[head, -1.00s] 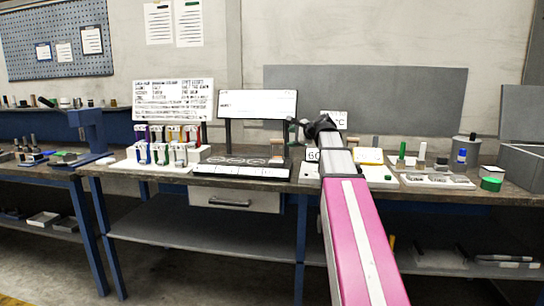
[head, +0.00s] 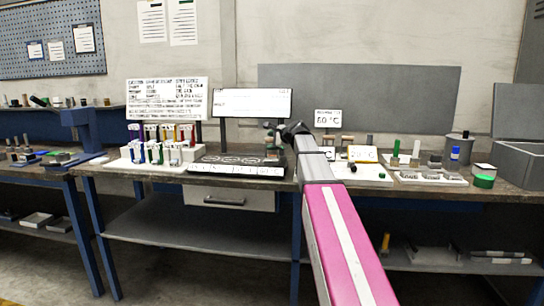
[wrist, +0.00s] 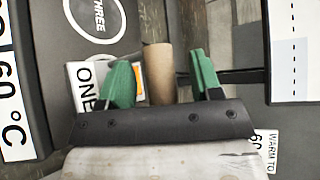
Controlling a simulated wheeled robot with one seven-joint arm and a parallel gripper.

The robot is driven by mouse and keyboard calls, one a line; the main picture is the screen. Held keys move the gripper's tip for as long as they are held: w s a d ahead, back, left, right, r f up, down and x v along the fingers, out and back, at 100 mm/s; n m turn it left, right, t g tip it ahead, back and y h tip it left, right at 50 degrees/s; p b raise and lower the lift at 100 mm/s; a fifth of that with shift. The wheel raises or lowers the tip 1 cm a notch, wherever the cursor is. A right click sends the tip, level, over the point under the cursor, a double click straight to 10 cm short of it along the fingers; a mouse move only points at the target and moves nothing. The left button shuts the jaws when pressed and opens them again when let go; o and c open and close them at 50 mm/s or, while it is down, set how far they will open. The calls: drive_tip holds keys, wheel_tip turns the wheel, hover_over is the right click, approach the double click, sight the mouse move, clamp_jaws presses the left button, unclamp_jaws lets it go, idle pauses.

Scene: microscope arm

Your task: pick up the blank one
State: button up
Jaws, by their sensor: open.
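My gripper (wrist: 164,82) is open, with green finger pads. In the wrist view a plain brown cylinder (wrist: 158,65) shows between the two fingers, with no mark on its visible side. I cannot tell whether the fingers touch it. A white card marked ONE (wrist: 88,82) with an orange patch is beside the left finger. In the head view my gripper (head: 272,132) is small over the right end of the black tray (head: 238,161). Which thing the task calls the blank one is not clear from these frames.
A rack of coloured holders (head: 165,148) stands left of the black tray. A white display board (head: 252,103) rises behind the tray. A 60 °C sign (head: 327,119) and several small bottles and blocks are to the right. A grey bin (head: 520,165) stands at the far right.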

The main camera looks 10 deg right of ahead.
drive_tip(key=shift+c, duration=0.2)
clamp_jaws()
drive_tip(key=shift+s+f, duration=0.1)
drive_tip(key=shift+s, duration=0.05)
idle(1.1)
